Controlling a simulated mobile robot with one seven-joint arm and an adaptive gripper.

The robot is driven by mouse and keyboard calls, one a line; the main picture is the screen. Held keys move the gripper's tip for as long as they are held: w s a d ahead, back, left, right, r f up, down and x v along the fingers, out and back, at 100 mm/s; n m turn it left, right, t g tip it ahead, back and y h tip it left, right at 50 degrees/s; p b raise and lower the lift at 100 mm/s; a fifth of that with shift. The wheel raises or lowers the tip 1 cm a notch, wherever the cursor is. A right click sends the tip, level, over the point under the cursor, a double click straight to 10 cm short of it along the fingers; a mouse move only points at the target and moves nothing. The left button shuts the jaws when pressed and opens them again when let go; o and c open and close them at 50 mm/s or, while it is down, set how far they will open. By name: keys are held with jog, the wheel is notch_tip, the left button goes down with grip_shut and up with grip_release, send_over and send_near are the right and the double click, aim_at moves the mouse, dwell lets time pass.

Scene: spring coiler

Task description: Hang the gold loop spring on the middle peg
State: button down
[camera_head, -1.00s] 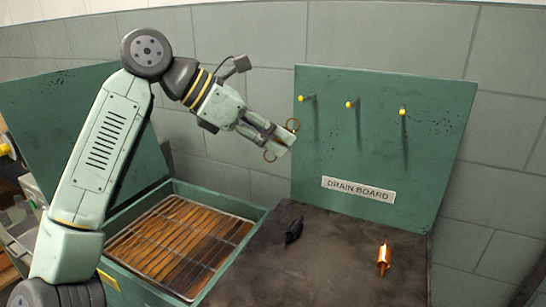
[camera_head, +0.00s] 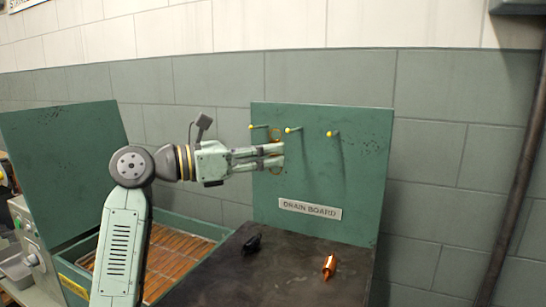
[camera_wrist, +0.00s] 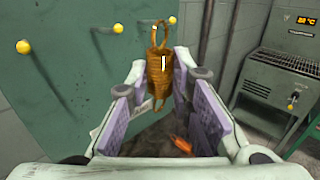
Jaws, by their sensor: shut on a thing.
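My gripper (camera_head: 272,156) is shut on the gold loop spring (camera_wrist: 157,72) and holds it upright, with a loop above and a loop below the fingers. Its upper loop also shows in the head view (camera_head: 276,134), between the left and middle pegs in the picture. The middle peg (camera_head: 291,130) has a yellow tip and sticks out of the green drain board (camera_head: 360,180); nothing hangs on it. In the wrist view, the middle peg (camera_wrist: 118,27) is left of the spring, which appears apart from it.
The left peg (camera_head: 258,126) and right peg (camera_head: 332,134) are also bare. A copper-orange piece (camera_head: 329,267) and a black piece (camera_head: 252,243) lie on the dark bench (camera_head: 290,280) below. A green basin (camera_head: 205,222) stands to the left.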

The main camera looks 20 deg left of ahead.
jog(key=w+f+p, duration=0.1)
jog(key=w+p, duration=0.2)
jog(key=w, duration=0.7)
jog(key=shift+d+f+p, duration=0.15)
jog(key=shift+p, duration=0.15)
dwell(0.6)
dwell(0.6)
jog(key=c, duration=1.4)
grip_release()
jog(key=shift+o, duration=0.2)
